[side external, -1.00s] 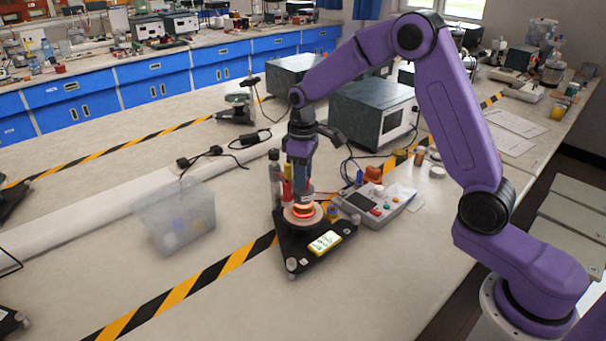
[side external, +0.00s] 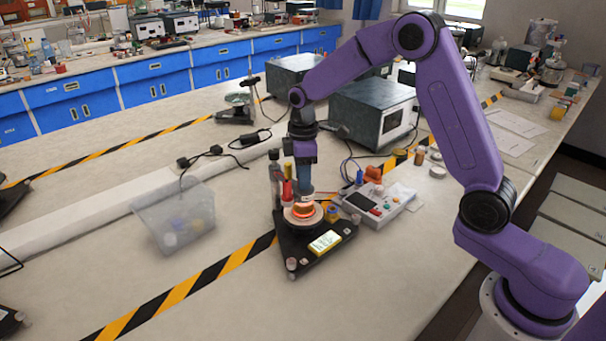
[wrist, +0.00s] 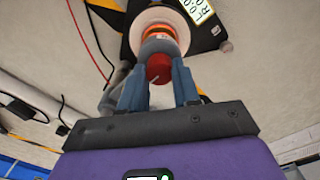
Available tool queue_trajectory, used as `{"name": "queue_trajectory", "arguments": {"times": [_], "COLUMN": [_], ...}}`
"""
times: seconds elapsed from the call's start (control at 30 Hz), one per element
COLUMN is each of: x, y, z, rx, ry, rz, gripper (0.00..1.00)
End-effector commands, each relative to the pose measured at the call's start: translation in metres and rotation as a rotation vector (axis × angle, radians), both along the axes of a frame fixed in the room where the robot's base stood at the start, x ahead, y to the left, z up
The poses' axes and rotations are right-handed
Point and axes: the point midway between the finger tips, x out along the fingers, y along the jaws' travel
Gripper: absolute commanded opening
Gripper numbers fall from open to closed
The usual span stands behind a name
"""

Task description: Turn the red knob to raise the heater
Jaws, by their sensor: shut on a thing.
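The red knob (wrist: 158,68) shows in the wrist view between the two fingers of my gripper (wrist: 159,82). The fingers are closed on its sides. Beyond the knob is the heater (wrist: 157,33), a glowing orange ring on a pale round disc. In the side view, the heater (side external: 303,210) glows on a black three-cornered stand, right below my gripper (side external: 303,187).
A grey control box (side external: 375,206) with buttons stands close on the right. A clear bin (side external: 175,220) stands to the left. Black cables (side external: 210,153) lie behind it, and a teal instrument (side external: 375,112) stands behind the stand. The bench in front is clear.

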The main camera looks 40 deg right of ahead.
Motion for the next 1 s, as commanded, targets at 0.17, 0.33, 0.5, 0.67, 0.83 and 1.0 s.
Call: {"name": "queue_trajectory", "arguments": {"times": [0.17, 0.33, 0.5, 0.67, 0.83, 1.0], "x": [0.001, 0.001, 0.001, 0.000, 0.001, 0.002], "y": [0.000, 0.000, 0.000, 0.000, 0.000, 0.000], "z": [0.002, 0.002, 0.001, 0.002, 0.016, 0.049], "rx": [0.000, 0.000, 0.000, 0.000, 0.000, 0.000], "ry": [-0.005, -0.006, -0.004, -0.002, -0.005, -0.009], "rz": [0.003, 0.002, 0.001, 0.001, 0.000, 0.000], "gripper": [0.01, 0.54, 0.57, 0.57, 0.57, 0.57]}}
